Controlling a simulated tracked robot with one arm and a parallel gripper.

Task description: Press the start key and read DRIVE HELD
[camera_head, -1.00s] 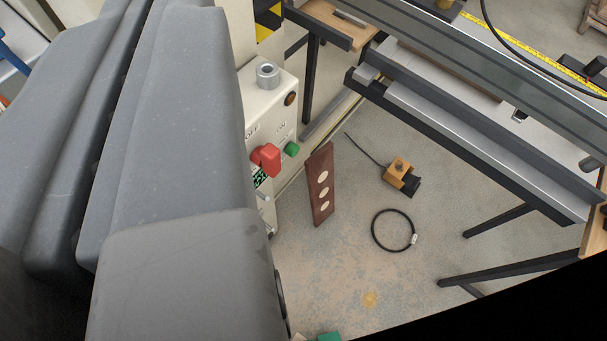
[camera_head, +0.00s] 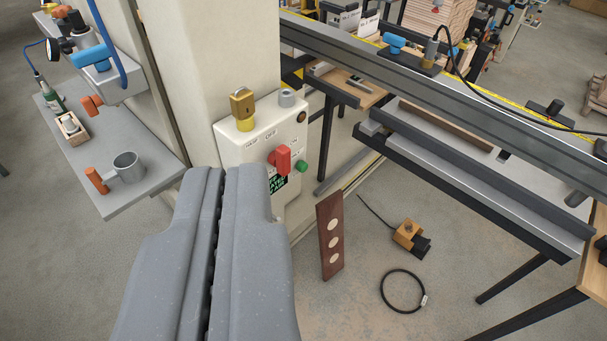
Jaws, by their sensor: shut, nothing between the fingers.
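The start key is probably the green button (camera_head: 302,166), low on the right of the cream control box (camera_head: 229,150) on the column. A red switch handle (camera_head: 281,159) sits just left of it. A small dark display (camera_head: 277,184) with green characters is below the red handle, partly hidden by my gripper; I cannot read its text. My gripper (camera_head: 232,172) is shut and empty, in front of and below the box, its tips left of the display and the green button. I cannot tell if it touches the box.
A brass padlock-like piece (camera_head: 243,108) and a grey cylinder (camera_head: 287,98) stand on the box top. A brown board with pale discs (camera_head: 330,236), an orange foot pedal (camera_head: 408,234) and a black ring (camera_head: 403,291) are right. A grey shelf (camera_head: 150,190) juts out left.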

